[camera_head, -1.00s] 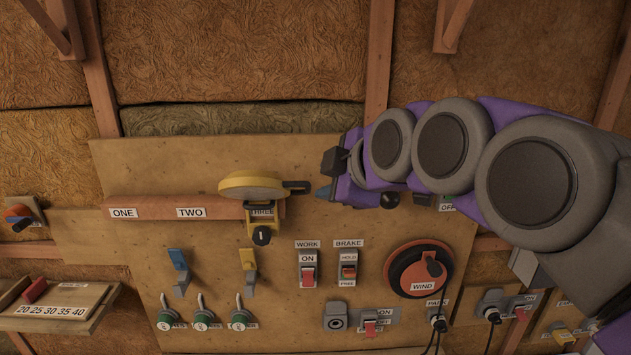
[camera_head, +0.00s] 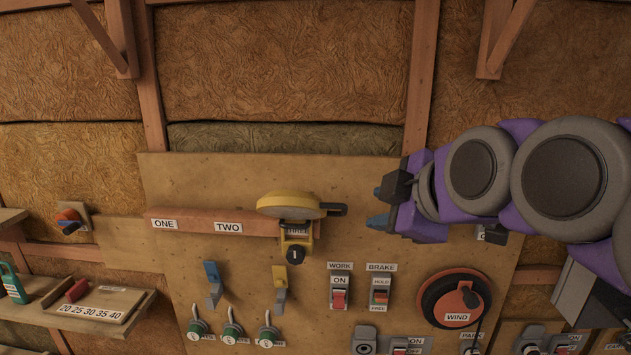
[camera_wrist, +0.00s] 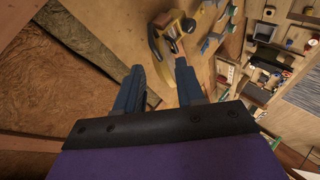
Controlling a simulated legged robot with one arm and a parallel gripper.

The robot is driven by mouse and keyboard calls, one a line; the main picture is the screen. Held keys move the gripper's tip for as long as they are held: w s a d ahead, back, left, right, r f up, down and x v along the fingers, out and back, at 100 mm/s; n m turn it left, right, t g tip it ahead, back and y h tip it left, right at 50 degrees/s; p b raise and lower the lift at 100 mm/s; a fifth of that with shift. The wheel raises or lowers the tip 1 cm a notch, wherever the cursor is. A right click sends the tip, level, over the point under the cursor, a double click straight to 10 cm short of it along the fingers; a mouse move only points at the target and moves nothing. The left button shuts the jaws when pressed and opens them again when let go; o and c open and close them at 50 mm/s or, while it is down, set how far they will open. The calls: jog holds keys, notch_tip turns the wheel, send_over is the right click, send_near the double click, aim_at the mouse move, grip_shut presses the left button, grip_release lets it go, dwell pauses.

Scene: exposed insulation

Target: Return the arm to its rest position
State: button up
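My arm, purple with grey round joints, reaches in from the right in the head view. My gripper (camera_head: 378,207) points left, in front of the wooden board (camera_head: 180,185). Its two blue fingers stand apart with nothing between them; the wrist view also shows the open gripper (camera_wrist: 160,85). A yellow round device (camera_head: 290,206) with a black handle sits at the "THREE" label on the wooden rail. The fingertips are right of that handle, with a gap in the picture. The yellow device (camera_wrist: 158,40) appears beyond the fingers in the wrist view.
Below are blue (camera_head: 212,282) and yellow (camera_head: 280,285) levers, green-based toggles, WORK (camera_head: 339,294) and BRAKE (camera_head: 379,292) switches and the orange WIND dial (camera_head: 455,300). A small shelf (camera_head: 130,302) is at lower left. Wooden braces (camera_head: 505,40) stick out above.

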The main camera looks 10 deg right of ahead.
jog(key=s+a+f+m+g, duration=0.3)
jog(key=f, duration=0.8)
jog(key=s+d+f+m+g+h+b, duration=0.1)
jog(key=s+f+m+g+h, duration=0.2)
jog(key=s+f+m+g, duration=0.6)
jog(key=s+f+m, duration=0.3)
jog(key=s+f, duration=0.9)
jog(key=f, duration=0.3)
jog(key=shift+s+d+g+b, duration=0.3)
jog(key=shift+s+g+b, duration=0.05)
jog(key=shift+s+g, duration=0.05)
